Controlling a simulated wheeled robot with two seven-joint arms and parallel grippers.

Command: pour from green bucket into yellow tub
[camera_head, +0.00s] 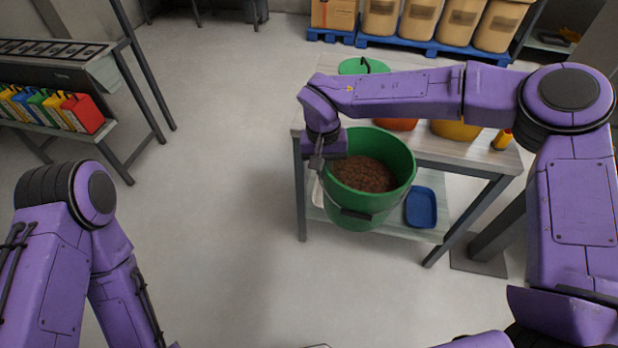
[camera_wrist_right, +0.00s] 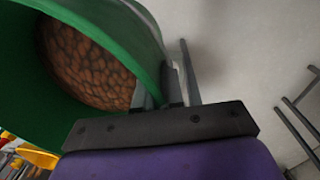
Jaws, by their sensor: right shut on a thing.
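A green bucket (camera_head: 369,203) with brown pellets (camera_head: 364,174) inside hangs at the near side of a table, roughly upright. My right gripper (camera_head: 317,160) is shut on its left rim. In the right wrist view the gripper (camera_wrist_right: 172,95) grips the edge of the green bucket (camera_wrist_right: 120,25), with the pellets (camera_wrist_right: 90,65) showing inside. A yellow tub (camera_head: 456,130) sits on the table behind my right forearm, which hides part of it. My left arm is at the lower left; its gripper is outside the view.
The table (camera_head: 470,150) also holds an orange-red container (camera_head: 397,125), another green container (camera_head: 362,66) and a small yellow item (camera_head: 502,139). A blue tray (camera_head: 421,207) lies on its lower shelf. The floor to the left is clear up to a rack (camera_head: 75,140).

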